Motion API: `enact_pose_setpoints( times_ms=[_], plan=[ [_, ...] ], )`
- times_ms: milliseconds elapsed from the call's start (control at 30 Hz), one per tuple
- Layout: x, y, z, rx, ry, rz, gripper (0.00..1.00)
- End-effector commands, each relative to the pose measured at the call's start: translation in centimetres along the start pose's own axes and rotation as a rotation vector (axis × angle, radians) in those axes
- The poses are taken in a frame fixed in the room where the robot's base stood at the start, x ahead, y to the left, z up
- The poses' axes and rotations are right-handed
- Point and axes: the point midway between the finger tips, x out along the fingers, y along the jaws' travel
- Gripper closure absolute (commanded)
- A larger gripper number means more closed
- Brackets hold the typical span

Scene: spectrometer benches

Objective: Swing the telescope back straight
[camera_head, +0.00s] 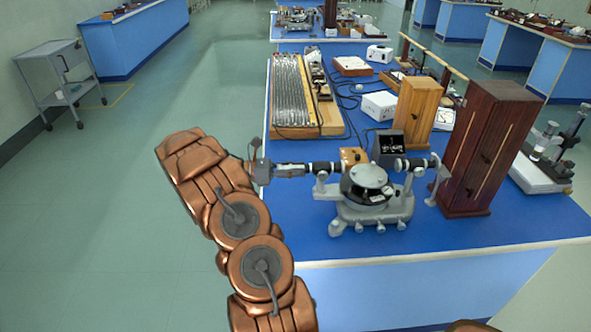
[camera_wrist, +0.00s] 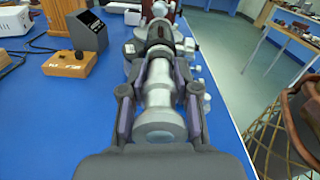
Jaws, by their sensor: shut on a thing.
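The grey spectrometer (camera_head: 372,205) stands at the near end of the blue bench, with a round table in its middle. Its telescope (camera_head: 325,167) is a dark and silver tube reaching left from the middle. The collimator (camera_head: 418,163) reaches right, and the two tubes look roughly in line. My gripper (camera_head: 279,169) is at the telescope's left, outer end. In the wrist view, my gripper (camera_wrist: 160,88) has one finger on each side of the telescope (camera_wrist: 159,97) and is shut on it. The eyepiece end faces the wrist camera. The exact finger contact is partly hidden.
A dark wooden cabinet (camera_head: 490,150) stands right of the collimator. A black meter box (camera_head: 387,146) and a small wooden box (camera_head: 353,155) sit just behind the spectrometer. The floor (camera_head: 130,190) left of the bench is clear.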

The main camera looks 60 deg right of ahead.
Motion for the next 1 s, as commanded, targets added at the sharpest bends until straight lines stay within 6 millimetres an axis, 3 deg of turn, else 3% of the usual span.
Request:
enact_pose_setpoints(
  times_ms=[333, 367, 533, 1000],
  plan=[
    [0.02, 0.1, 0.1, 0.003, 0.001, 0.001, 1.0],
    [0.02, 0.1, 0.1, 0.003, 0.001, 0.001, 0.67],
    [0.1, 0.07, 0.06, 0.002, 0.001, -0.001, 0.5],
    [-0.81, 0.13, 0.0, 0.002, 0.001, 0.003, 0.49]
  ],
)
